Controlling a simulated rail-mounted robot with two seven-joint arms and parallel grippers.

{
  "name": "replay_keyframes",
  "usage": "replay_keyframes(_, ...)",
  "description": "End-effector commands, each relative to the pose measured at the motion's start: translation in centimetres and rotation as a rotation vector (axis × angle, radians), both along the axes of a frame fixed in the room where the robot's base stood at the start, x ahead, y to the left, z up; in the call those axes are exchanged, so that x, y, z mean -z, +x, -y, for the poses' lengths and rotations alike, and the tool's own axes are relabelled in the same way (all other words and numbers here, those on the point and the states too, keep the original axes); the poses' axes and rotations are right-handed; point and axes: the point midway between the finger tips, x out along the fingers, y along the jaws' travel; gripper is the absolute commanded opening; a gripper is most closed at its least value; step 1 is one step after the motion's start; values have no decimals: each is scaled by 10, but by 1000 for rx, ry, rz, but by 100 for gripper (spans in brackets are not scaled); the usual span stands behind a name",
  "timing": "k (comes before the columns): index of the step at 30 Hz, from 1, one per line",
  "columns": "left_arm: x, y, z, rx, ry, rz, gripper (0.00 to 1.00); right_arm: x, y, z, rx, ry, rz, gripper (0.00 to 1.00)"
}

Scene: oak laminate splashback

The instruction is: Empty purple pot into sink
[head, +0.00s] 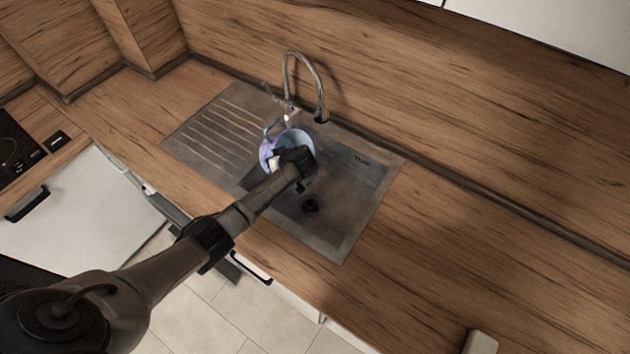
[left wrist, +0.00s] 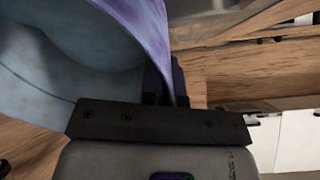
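The purple pot (head: 266,152), pale blue inside, is over the sink (head: 362,192), between the drainboard and the basin. My left gripper (left wrist: 165,85) is shut on the pot's wall near the rim, one dark finger on each side. In the left wrist view the pot's inside (left wrist: 45,75) fills the upper left. In the head view my left arm's end hides part of the pot. I cannot tell whether anything is in the pot, or its exact tilt. The sink's drain (head: 309,204) is in view.
A curved metal faucet (head: 318,85) rises behind the pot, close to it. The ribbed drainboard (head: 212,130) lies to the left. The wooden counter (head: 470,255) right of the sink is mostly clear. A dark stovetop (head: 14,150) is at the far left.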

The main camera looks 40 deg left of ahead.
Motion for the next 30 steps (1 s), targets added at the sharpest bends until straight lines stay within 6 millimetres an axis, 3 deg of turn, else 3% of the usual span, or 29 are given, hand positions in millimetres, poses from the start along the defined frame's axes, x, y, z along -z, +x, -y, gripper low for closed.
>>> replay_keyframes(30, -15, 2, 10, -1, 141, -3, 0, 6, 0, 1, -2, -3, 0, 43)
